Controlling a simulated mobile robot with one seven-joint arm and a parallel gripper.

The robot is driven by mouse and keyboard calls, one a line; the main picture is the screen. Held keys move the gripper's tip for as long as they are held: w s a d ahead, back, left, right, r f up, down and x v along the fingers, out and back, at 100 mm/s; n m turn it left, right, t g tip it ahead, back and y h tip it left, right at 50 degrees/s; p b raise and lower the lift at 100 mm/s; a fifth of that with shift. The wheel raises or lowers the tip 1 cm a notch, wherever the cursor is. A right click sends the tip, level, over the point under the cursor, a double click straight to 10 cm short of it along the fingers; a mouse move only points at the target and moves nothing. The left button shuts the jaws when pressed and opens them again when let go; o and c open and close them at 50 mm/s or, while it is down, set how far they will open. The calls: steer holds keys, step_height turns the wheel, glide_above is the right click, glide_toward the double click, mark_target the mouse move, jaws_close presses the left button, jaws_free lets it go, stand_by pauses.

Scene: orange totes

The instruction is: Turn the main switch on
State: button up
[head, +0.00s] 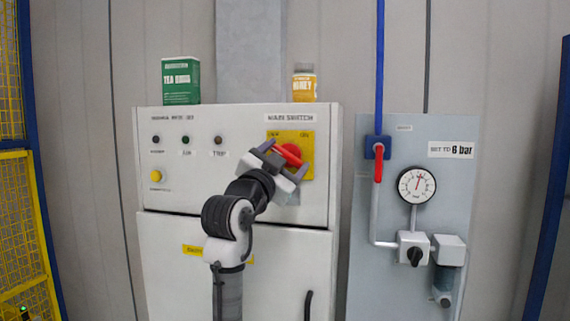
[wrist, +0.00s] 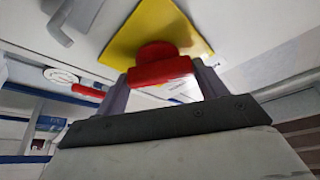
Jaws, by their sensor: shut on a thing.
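The main switch is a red rotary handle (head: 291,154) on a yellow plate (head: 305,137), at the upper right of the white cabinet under a "MAIN SWITCH" label. The handle lies tilted, from upper left to lower right in the head view. My gripper (head: 285,157) is at the switch, with its fingers on either side of the handle. In the wrist view the red handle (wrist: 161,71) sits between the two grey fingers of my gripper (wrist: 159,86), in front of the yellow plate (wrist: 158,28). My gripper is shut on the handle and hides part of the plate and its lettering.
The cabinet (head: 180,215) has small lamps and a yellow button (head: 156,175). A green box (head: 181,80) and a yellow jar (head: 304,83) stand on top. To the right, a grey panel carries a red valve lever (head: 378,164) and a gauge (head: 416,186).

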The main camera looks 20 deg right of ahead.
steer(key=m+g, duration=0.1)
steer(key=m, duration=0.2)
steer(key=m+g, duration=0.2)
steer(key=m, duration=0.2)
steer(key=shift+a+r, duration=0.1)
steer(key=m+g+p, duration=0.1)
steer(key=m, duration=0.2)
steer(key=m+g+y+p, duration=0.1)
steer(key=m, duration=0.2)
stand_by(0.4)
steer(key=o, duration=1)
steer(key=b+v, duration=0.4)
steer(key=v, duration=0.9)
steer(key=shift+s+a, duration=0.25)
